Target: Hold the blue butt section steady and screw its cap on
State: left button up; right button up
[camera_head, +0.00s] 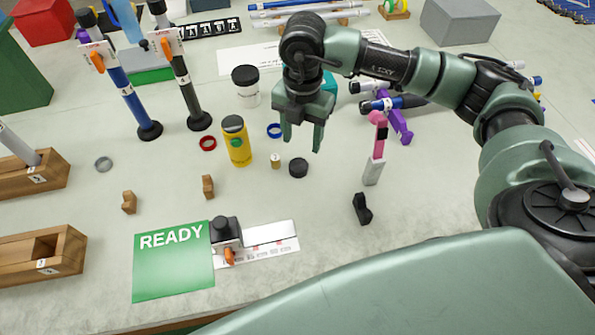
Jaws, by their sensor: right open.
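A blue rod section (122,90) stands upright at the upper left on a round black foot, slightly slanted in the picture, with a white and orange clip near its top. Another blue piece with black parts (397,103) lies at the right, partly behind my arm; I cannot tell which is the butt section. A short round black cap (298,168) lies on the table, apart from both. My right gripper (303,140) points down with its fingers apart and empty, above and just behind the cap in the picture. My left gripper is out of view.
A dark rod (184,88) stands beside the blue one. A yellow bottle (236,143), a white jar (246,92), small rings and a brass piece (275,160) surround the cap. A pink tool (377,145) stands right. The green READY mat (172,268) lies in front.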

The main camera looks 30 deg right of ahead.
aim_at(299, 164)
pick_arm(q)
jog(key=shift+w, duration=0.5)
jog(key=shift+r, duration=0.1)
pick_arm(e)
jog(key=shift+f, duration=1.4)
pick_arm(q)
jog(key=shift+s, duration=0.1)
pick_arm(e)
jog(key=shift+s+a+f+p, duration=0.15)
jog(key=shift+f+p, duration=0.15)
jog(key=shift+p, duration=0.15)
jog(key=f, duration=0.2)
jog(key=f+p, duration=0.1)
jog(key=shift+a+f, duration=0.3)
jog(key=shift+f, duration=0.5)
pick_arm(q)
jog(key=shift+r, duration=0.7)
pick_arm(e)
jog(key=c, duration=1.1)
